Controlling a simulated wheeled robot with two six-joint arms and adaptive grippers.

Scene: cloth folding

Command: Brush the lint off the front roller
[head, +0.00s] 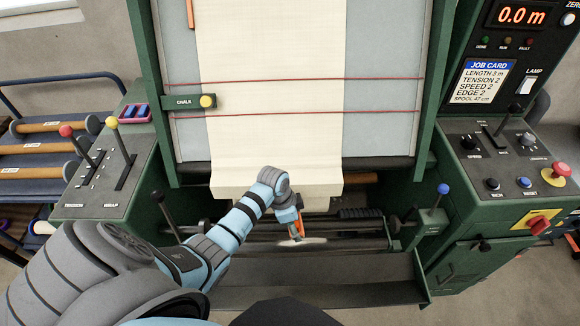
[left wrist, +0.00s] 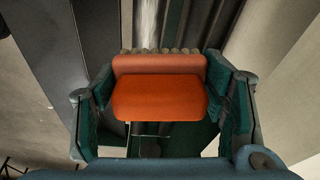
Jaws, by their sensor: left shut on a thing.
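The front roller (head: 350,244) is a dark bar across the lower middle of the machine in the head view. A whitish patch of lint (head: 312,242) lies along its middle; a pale strip also shows beyond the brush in the left wrist view (left wrist: 146,22). My left gripper (head: 297,224) is above the roller, shut on an orange brush (left wrist: 160,98). The brush's tan bristles point at the roller. They appear at or very close to the lint; contact is hard to tell. My right gripper is not in view.
Cream cloth (head: 270,100) hangs down the machine's panel above the roller. A dark tray (head: 330,285) lies below it. Levers stand on the left console (head: 105,185); the right console (head: 500,165) carries knobs, buttons and a blue-knobbed lever (head: 441,192) near the roller's end.

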